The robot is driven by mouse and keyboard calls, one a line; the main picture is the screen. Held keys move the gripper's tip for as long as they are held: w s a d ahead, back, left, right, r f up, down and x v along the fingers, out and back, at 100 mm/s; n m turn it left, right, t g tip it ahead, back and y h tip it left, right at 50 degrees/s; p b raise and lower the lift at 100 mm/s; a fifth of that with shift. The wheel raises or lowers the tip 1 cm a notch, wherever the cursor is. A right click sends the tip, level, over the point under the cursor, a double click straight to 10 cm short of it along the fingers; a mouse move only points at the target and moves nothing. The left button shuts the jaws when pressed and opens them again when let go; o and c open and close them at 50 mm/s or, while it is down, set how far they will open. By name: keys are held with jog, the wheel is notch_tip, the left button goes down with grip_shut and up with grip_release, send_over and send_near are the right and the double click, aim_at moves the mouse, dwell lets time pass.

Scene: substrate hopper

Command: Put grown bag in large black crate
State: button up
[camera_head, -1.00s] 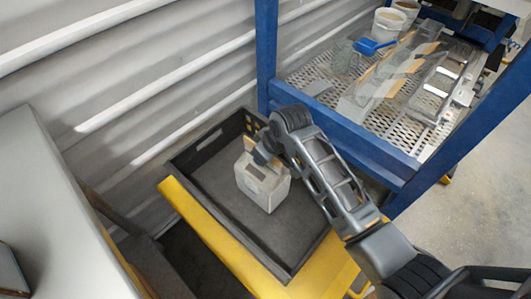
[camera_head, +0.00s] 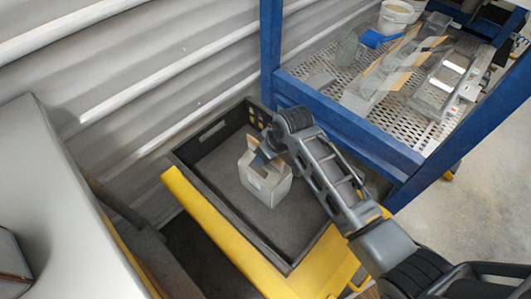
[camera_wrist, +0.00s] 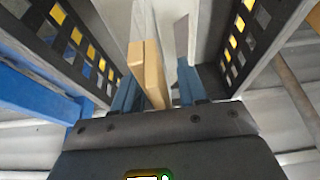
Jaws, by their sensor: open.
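The grown bag (camera_head: 266,185) is a pale, block-shaped bag with a tan strip at its top. It stands inside the large black crate (camera_head: 232,218), apparently on its floor, towards the back. My gripper (camera_head: 259,158) is at the bag's top, coming down from the right. In the wrist view my gripper (camera_wrist: 158,80) has its two blue fingers apart, with the tan strip (camera_wrist: 149,75) between them, closer to the left finger. The arm hides part of the crate's right side. The bag's underside is hidden.
The crate rests on a yellow frame (camera_head: 225,235). A blue rack (camera_head: 350,130) stands close on the right, its perforated shelf holding clear bags, a blue scoop (camera_head: 372,39) and a white bucket (camera_head: 396,17). A ribbed grey wall (camera_head: 130,75) is behind. The crate's front floor is clear.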

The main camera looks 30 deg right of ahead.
jog(key=shift+r, duration=0.1)
jog(key=p+v, duration=0.1)
jog(key=v, duration=1.1)
jog(key=shift+w+d+p, duration=0.1)
jog(key=shift+p, duration=0.3)
jog(key=s+a+f+m+t, duration=0.1)
jog(key=s+a+m+t, duration=0.15)
jog(key=s, duration=0.65)
jog(key=s+a+f+m+t, duration=0.1)
jog(key=s+a+f+t, duration=0.2)
jog(key=s, duration=0.7)
jog(key=s+d+r+t, duration=0.2)
jog(key=s+r, duration=0.6)
jog(key=r, duration=0.1)
jog(key=s+d+r+t+h, duration=0.1)
jog(key=s+d+r+t, duration=0.1)
jog(key=s+r, duration=0.7)
jog(key=shift+s+r+t, duration=0.15)
jog(key=shift+r+t, duration=0.3)
jog(key=shift+t, duration=0.1)
